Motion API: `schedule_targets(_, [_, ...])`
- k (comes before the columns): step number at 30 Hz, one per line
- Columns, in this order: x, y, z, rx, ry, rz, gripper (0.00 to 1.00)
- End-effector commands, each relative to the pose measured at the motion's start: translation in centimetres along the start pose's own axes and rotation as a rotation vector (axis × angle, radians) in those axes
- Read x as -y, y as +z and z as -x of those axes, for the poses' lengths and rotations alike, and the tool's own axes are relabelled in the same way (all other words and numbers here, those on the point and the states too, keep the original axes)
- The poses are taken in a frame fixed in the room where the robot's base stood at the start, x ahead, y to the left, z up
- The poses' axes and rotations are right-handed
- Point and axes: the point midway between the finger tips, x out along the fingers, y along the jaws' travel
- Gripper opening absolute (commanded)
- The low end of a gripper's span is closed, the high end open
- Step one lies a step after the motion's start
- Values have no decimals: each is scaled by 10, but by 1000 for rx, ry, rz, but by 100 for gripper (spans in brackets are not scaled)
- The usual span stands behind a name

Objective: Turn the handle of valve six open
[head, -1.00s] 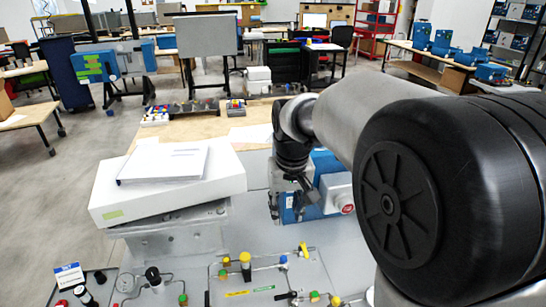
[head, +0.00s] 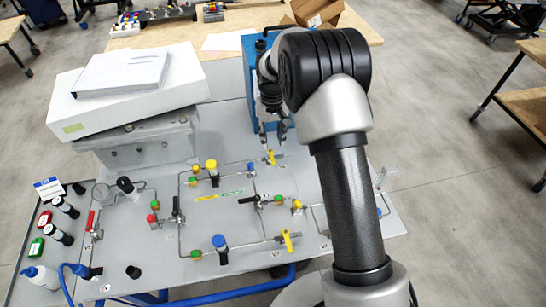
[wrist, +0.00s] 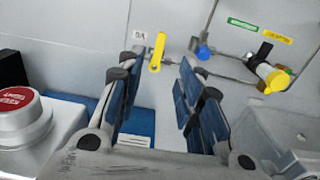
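My gripper (head: 273,138) is open and empty, its fingers pointing down at the back edge of the valve panel (head: 330,195). A valve with a yellow handle (head: 270,157) lies just below the fingertips. In the wrist view that yellow handle (wrist: 156,52) shows in the gap between the open fingers (wrist: 162,62), beyond their tips and apart from them. A small label (wrist: 140,35) is beside it, too blurred to read surely. Another yellow handle (head: 287,241) is at the panel's front right. I cannot read which valve is number six.
Pipes with a yellow-capped fitting (head: 211,167) and black handles (head: 177,205) cover the panel.

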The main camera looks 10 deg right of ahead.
Motion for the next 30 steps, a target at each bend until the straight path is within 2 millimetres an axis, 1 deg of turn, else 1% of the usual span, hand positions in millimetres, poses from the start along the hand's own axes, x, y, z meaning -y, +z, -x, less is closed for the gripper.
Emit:
schedule_targets(1, [0, 1, -15, 4, 0, 0, 33])
schedule_targets(6, [0, 1, -51, 3, 0, 0, 33])
schedule_targets(12, [0, 1, -83, 2, 0, 0, 33])
schedule_targets(18, [0, 0, -97, 0, 0, 0, 33])
schedule_targets(27, [0, 0, -98, -1, 0, 0, 33])
schedule_targets(30, [0, 0, -98, -1, 0, 0, 27])
